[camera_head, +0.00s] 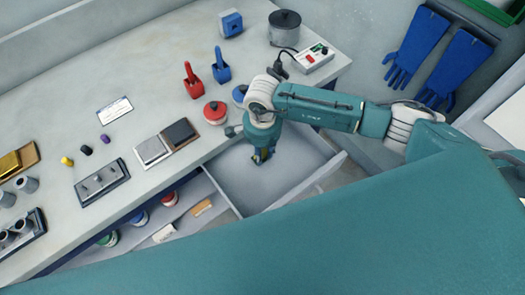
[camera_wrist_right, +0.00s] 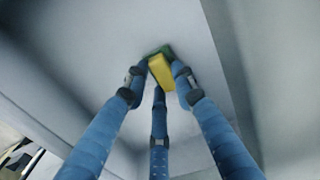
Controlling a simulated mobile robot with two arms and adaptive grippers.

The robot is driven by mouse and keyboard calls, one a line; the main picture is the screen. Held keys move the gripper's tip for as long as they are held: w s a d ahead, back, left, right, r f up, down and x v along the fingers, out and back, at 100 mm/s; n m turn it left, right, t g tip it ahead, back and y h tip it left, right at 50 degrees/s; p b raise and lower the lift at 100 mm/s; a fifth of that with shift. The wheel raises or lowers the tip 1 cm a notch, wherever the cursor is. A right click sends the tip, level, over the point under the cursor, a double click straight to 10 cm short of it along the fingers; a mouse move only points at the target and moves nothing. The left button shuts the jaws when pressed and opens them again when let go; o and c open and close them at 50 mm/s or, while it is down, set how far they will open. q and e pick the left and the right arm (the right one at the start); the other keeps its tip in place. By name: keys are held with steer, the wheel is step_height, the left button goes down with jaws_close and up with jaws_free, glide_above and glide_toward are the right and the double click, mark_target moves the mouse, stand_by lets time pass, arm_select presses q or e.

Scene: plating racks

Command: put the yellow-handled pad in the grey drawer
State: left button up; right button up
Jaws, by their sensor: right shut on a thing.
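The grey drawer (camera_head: 229,170) is pulled out from the bench front and stands open; its floor is bare where I see it. My right gripper (camera_head: 262,154) points down into the drawer opening. In the right wrist view its blue fingers (camera_wrist_right: 160,84) are shut on the yellow-handled pad (camera_wrist_right: 162,70). The yellow handle sits between the fingertips and a green part shows beyond it. The pad is inside the drawer's outline, over its pale floor; I cannot tell whether it touches the floor. In the head view the fingers mostly hide the pad. My left gripper is not in view.
On the bench near the drawer are a red-lidded pot (camera_head: 215,112), red (camera_head: 192,82) and blue (camera_head: 221,68) scoops, and a block pair (camera_head: 166,142). A shelf (camera_head: 188,218) with jars lies left of the drawer.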

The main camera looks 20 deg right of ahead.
mark_target(263, 155)
steer(key=shift+f, duration=0.25)
steer(key=o, duration=1)
steer(key=shift+r, duration=0.1)
steer(key=shift+r, duration=0.15)
steer(key=shift+r, duration=0.2)
step_height(263, 155, up, 12)
steer(key=b, duration=0.2)
steer(key=shift+f, duration=0.15)
